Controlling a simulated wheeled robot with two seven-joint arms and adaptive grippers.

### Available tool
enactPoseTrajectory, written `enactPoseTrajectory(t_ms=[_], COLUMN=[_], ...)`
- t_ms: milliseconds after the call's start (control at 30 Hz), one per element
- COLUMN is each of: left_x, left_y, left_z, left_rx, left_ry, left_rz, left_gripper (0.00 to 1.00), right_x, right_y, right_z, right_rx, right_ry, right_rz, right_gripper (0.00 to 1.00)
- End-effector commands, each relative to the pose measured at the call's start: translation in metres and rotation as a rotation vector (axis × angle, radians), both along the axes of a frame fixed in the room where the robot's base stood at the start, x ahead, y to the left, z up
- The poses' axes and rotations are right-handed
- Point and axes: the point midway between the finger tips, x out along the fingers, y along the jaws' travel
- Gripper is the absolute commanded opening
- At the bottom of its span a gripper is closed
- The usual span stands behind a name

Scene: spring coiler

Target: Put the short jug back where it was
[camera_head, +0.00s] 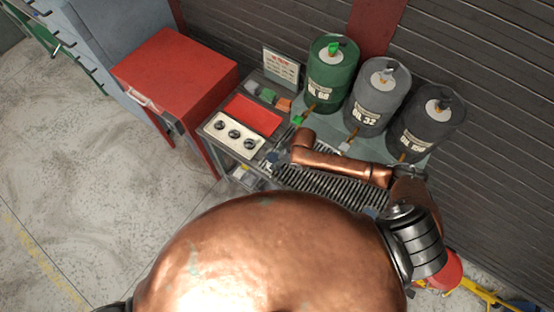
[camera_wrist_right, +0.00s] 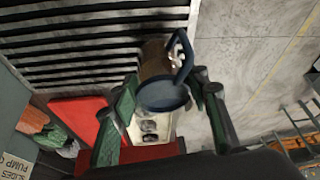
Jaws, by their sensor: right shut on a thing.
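The jug (camera_wrist_right: 155,62) is brown metal with a blue rim and a blue handle. It sits between the fingers of my right gripper (camera_wrist_right: 165,88) in the right wrist view, and the gripper is shut on it. Slatted grating and grey floor show behind the jug; I cannot tell whether it touches anything below. In the head view my right gripper (camera_head: 274,160) is small, at the left end of the grating, beside the white panel with dark round spots; the jug is hardly discernible there. My left gripper is not in view.
A green drum (camera_head: 332,80), a grey drum (camera_head: 375,105) and a dark drum (camera_head: 424,130) with taps stand behind the slatted grating (camera_head: 335,192). A red tray (camera_head: 253,114) and the white panel (camera_head: 233,122) lie left. A red cabinet (camera_head: 178,68) stands further left.

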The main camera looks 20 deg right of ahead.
Motion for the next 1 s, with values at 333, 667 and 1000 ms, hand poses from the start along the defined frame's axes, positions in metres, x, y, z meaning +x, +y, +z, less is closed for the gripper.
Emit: enactPoseTrajectory(t_ms=[333, 667, 1000], left_x=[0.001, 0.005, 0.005], left_y=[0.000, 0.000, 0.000], left_z=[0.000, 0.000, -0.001], left_rx=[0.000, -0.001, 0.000], left_ry=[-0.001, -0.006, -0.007], left_rz=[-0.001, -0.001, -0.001], left_gripper=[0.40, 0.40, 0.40], right_x=[0.000, 0.000, -0.003], right_y=[0.000, 0.000, -0.005], right_z=[-0.003, -0.002, 0.013], right_rx=[-0.001, -0.001, -0.002], right_ry=[0.001, 0.001, -0.002], right_rz=[0.000, 0.000, 0.001], right_gripper=[0.45, 0.60, 0.60])
